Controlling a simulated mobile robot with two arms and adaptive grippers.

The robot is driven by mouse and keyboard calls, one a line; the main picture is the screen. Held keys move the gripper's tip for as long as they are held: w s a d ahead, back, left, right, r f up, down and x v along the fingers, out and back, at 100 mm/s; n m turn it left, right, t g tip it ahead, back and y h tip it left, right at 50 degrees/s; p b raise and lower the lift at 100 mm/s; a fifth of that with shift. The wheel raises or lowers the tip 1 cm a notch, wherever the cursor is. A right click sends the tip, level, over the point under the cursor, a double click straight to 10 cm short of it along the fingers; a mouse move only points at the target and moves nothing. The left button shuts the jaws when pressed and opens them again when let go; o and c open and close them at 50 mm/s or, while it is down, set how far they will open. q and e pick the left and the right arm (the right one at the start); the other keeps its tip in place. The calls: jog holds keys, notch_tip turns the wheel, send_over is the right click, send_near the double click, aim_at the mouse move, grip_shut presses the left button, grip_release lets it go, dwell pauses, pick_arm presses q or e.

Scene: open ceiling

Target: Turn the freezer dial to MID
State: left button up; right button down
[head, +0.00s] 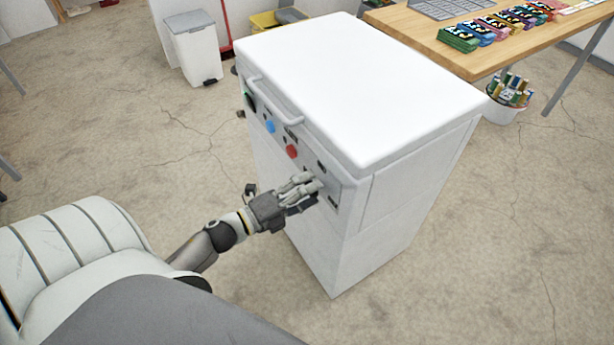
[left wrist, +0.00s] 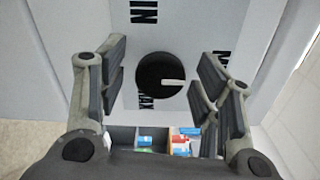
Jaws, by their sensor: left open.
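The white freezer (head: 350,85) stands in the middle of the head view, with a control panel on its near left side. My left gripper (head: 312,184) is at the panel's right end and hides the dial there. In the left wrist view, the black round dial (left wrist: 160,75) sits between the open fingers of my left gripper (left wrist: 165,72), with a visible gap on both sides. Its white pointer points right in the picture. A label ending in "IN" is above, "MAX" is at the lower left, and a partly hidden label is at the right. My right gripper is not in view.
The panel also has a blue button (head: 270,126) and a red button (head: 291,151). A handle (head: 274,101) runs along the lid's edge. A wooden table (head: 445,55) with colourful packs stands behind right. A white bin (head: 194,50) stands behind left. Floor left of the freezer is clear.

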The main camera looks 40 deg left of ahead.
pick_arm(q)
jog(key=v, duration=1.2)
notch_tip(320, 180, down, 14)
jog(key=w+a+n+g+y, duration=0.2)
jog(key=w+n+g+y, duration=0.15)
jog(key=n+y, duration=0.8)
jog(key=s+d+f+n+g+h, duration=0.3)
jog(key=s+d+f+n+g, duration=0.25)
jog(key=f+n, duration=0.3)
jog(key=s+d+f+n+g+h, duration=0.2)
jog(key=s+d+f+g, duration=0.3)
jog(key=d, duration=0.3)
jog(key=s+a+f+p, duration=0.1)
jog(key=s+p, duration=0.7)
jog(key=s, duration=0.1)
jog(key=s+a+f+g+p, duration=0.1)
jog(key=s+f+p, duration=0.1)
jog(key=s+p, duration=0.7)
jog(key=shift+s+g, duration=0.3)
jog(key=shift+s, duration=0.25)
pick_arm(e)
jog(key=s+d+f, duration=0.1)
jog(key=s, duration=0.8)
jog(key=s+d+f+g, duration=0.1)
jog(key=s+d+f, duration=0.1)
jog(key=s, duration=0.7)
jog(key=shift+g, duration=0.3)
